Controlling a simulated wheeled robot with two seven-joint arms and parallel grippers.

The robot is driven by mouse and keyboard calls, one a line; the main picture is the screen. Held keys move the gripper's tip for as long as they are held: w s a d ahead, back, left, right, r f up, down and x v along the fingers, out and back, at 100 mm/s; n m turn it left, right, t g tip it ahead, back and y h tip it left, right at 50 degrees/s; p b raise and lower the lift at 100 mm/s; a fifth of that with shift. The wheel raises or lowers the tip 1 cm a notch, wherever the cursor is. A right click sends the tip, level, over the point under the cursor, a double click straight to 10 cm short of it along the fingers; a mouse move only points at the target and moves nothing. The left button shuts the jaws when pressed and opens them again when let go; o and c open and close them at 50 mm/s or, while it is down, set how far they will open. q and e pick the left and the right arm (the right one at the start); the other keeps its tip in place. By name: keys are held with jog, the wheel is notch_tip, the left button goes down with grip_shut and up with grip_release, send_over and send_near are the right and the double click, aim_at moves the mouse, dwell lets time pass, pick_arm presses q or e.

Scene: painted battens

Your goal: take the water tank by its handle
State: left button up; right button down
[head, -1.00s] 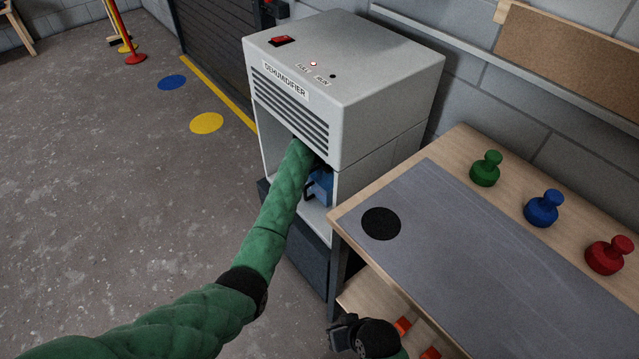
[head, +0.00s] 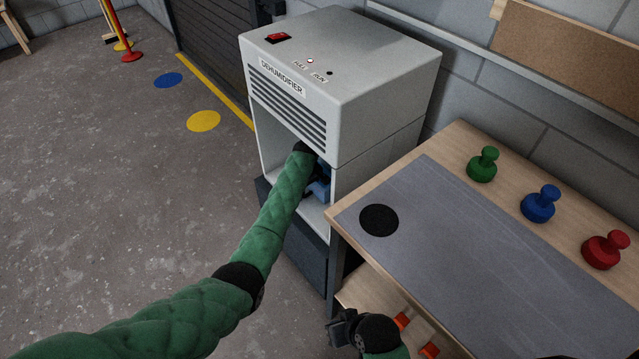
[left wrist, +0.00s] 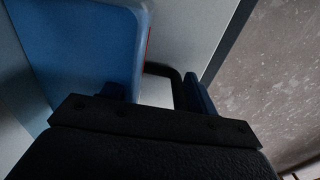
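The blue water tank (left wrist: 80,50) fills the upper left of the left wrist view. Its dark handle (left wrist: 162,70) stands out from its side. In the head view only a small blue part of the tank (head: 323,183) shows inside the dehumidifier's (head: 375,85) open bay. My left gripper (left wrist: 155,95) is inside this bay. Its two fingers are apart, with the handle showing between them; I cannot tell whether either touches it. My arm hides much of this in the head view. My right gripper (head: 340,328) is low in the head view, beside the bench, its fingers unclear.
A wooden bench (head: 452,150) with a grey mat (head: 470,250) stands right of the dehumidifier. Green (head: 482,166), blue (head: 539,205) and red (head: 605,250) knobbed pieces stand on it. Orange things (head: 402,320) lie on its lower shelf. The floor (head: 100,200) at left is mostly open.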

pick_arm(q)
jog(key=c, duration=1.1)
grip_shut()
jog(key=shift+r, duration=0.15)
